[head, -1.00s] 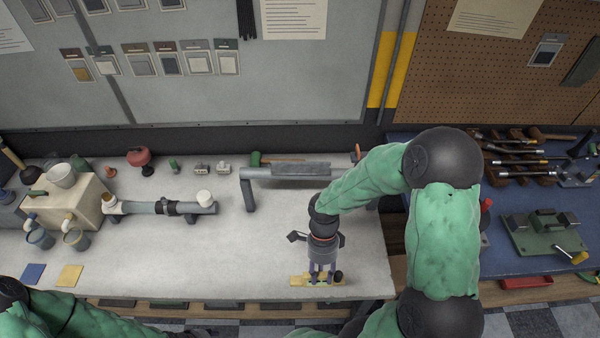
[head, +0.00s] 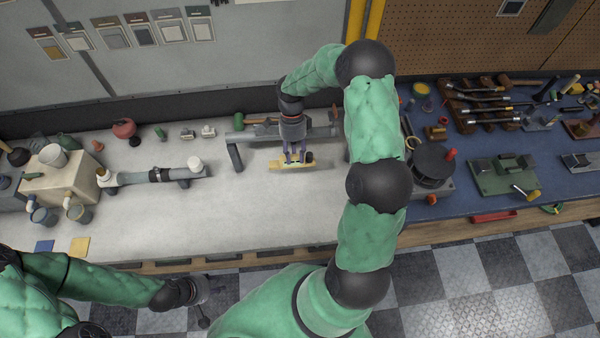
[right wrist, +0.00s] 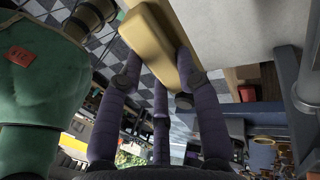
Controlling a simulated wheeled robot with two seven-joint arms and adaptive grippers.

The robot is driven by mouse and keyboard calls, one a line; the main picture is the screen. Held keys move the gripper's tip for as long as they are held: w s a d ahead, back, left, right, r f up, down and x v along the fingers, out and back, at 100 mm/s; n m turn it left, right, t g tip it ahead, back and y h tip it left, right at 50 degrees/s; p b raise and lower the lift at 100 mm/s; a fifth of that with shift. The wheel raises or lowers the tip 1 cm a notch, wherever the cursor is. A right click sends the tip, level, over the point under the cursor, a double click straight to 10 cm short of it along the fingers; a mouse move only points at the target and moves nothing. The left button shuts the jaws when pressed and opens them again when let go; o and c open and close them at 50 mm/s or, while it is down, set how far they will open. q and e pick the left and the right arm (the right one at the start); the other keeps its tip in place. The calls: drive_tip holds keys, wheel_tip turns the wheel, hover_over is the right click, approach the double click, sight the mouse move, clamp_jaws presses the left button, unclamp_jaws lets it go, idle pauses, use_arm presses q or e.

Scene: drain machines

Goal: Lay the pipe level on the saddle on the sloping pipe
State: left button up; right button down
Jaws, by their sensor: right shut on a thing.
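The pipe level is a yellow block (head: 280,167) with a dark end. My right gripper (head: 292,160) is shut on it. The level also fills the space between the fingers in the right wrist view (right wrist: 152,38). It is held in front of the grey sloping pipe (head: 240,136), apart from it in the picture. The grey saddle (head: 266,130) lies along the pipe's top, its middle hidden behind my gripper. My left gripper (head: 208,298) is empty in front of the bench, over the floor; its fingers are too small to judge.
A second grey pipe (head: 188,173) with a white cap and a beige box (head: 62,186) stand on the left. Blue and yellow squares lie at the front left. A blue bench (head: 440,125) with tools is on the right. The white bench's front middle is clear.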

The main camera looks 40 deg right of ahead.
drive_tip(key=w+d+r+p, duration=0.3)
drive_tip(key=w+p, duration=0.1)
drive_tip(key=w, duration=0.2)
drive_tip(key=w+d+r+p, duration=0.3)
drive_tip(key=w+p, duration=0.2)
drive_tip(key=w, duration=0.2)
drive_tip(key=shift+w, duration=0.15)
drive_tip(key=shift+f, duration=0.1)
drive_tip(key=shift+f+b, duration=0.1)
drive_tip(key=shift+b, duration=0.25)
drive_tip(key=shift+f+b, duration=0.8)
drive_tip(key=shift+f, duration=0.45)
drive_tip(key=shift+f, duration=0.6)
idle(1.2)
drive_tip(key=shift+c, duration=1.4)
unclamp_jaws()
